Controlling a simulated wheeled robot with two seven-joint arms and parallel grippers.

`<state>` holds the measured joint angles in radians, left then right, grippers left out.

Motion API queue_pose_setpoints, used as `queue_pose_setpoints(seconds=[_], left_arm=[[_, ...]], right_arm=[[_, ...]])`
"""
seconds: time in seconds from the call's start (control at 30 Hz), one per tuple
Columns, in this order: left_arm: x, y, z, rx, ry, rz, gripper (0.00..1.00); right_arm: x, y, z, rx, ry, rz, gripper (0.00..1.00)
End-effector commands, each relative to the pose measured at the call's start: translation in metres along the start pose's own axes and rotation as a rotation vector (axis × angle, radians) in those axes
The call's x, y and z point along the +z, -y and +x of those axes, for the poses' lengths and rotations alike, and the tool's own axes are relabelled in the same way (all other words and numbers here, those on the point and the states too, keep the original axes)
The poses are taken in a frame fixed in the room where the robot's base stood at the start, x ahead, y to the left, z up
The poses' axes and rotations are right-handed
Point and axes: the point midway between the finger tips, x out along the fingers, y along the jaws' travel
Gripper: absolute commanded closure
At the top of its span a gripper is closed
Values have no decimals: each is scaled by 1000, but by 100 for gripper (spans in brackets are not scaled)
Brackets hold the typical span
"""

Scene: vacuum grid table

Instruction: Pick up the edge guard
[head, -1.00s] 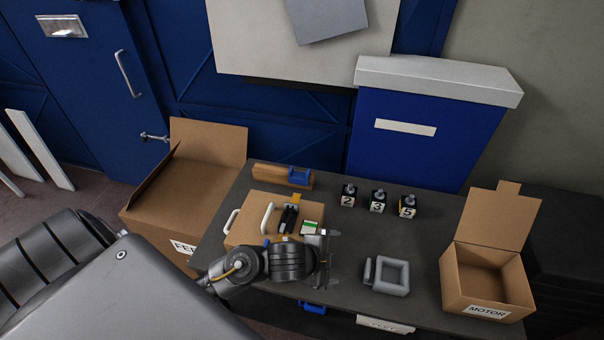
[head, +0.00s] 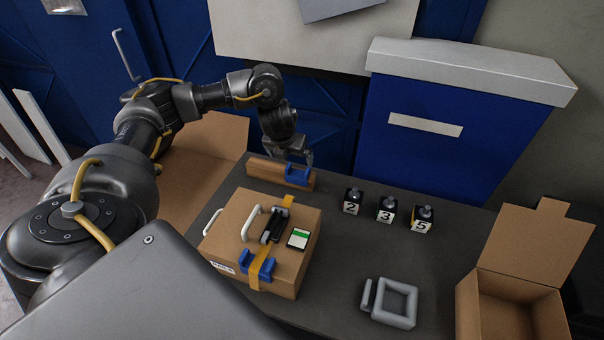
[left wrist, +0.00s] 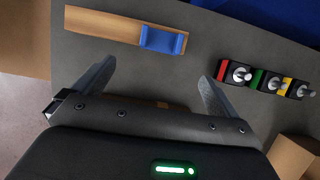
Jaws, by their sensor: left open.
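A blue edge guard (head: 297,174) sits on the right end of a long brown bar (head: 268,172) at the back of the table. It also shows in the left wrist view (left wrist: 163,41), just beyond the fingertips. My left gripper (head: 294,158) is open and empty, pointing down close above the guard. I cannot tell from the head view whether it touches; in the left wrist view the guard lies ahead of the fingers. A second blue edge guard (head: 257,268) sits on the front edge of the strapped carton. My right gripper is out of view.
The strapped carton (head: 228,219) carries handles, a black device and a green-white card (head: 298,239). Numbered black blocks (head: 387,212) stand to the right. A grey frame (head: 398,303) and an open box (head: 500,307) lie front right. A large open carton (head: 205,150) stands left.

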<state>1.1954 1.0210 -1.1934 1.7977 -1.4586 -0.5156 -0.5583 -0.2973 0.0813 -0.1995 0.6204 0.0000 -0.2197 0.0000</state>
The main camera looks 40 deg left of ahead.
Motion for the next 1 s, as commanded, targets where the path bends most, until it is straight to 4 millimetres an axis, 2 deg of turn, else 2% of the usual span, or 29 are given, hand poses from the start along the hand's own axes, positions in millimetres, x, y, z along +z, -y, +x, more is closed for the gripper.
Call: queue_pose_setpoints(seconds=[0.17,0.4,0.5,0.77,1.0], left_arm=[[0,-1,4,2,-1,2,2],[-2,0,42,2,-2,-2,2],[-1,0,53,1,-2,-1,2],[1,0,59,2,1,0,2],[6,2,93,0,-3,-4,2]], right_arm=[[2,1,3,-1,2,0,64],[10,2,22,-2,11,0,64],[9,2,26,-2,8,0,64],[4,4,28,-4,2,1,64],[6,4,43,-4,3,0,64]])
